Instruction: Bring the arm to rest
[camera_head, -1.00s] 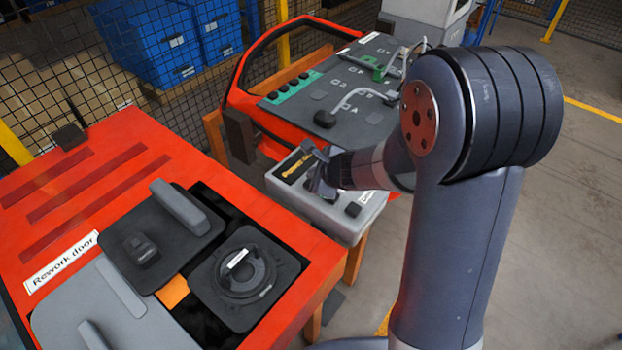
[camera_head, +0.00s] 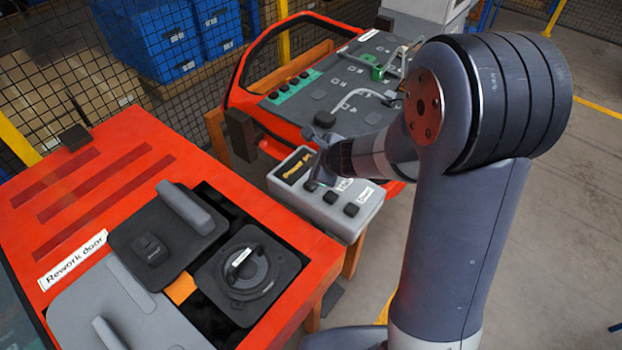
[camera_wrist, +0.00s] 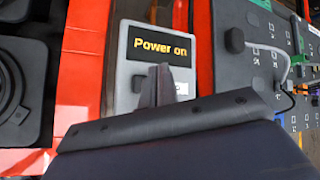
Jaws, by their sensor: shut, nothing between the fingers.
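My gripper (camera_head: 318,177) is shut and empty, its fingertips over the grey power box (camera_head: 350,219). In the wrist view my shut fingers (camera_wrist: 159,84) stand in front of the same box, just below its dark display (camera_wrist: 158,48), which reads "Power on" in orange letters. I cannot tell whether the fingertips touch the box. My arm reaches in from the right and is bent at the elbow.
The orange-red rework door (camera_head: 108,164) lies at the left with dark and grey parts on it. Another red door frame (camera_head: 240,84) with a grey panel (camera_head: 345,75) stands behind the box. Blue bins (camera_head: 160,40) are behind mesh. Clear floor lies right.

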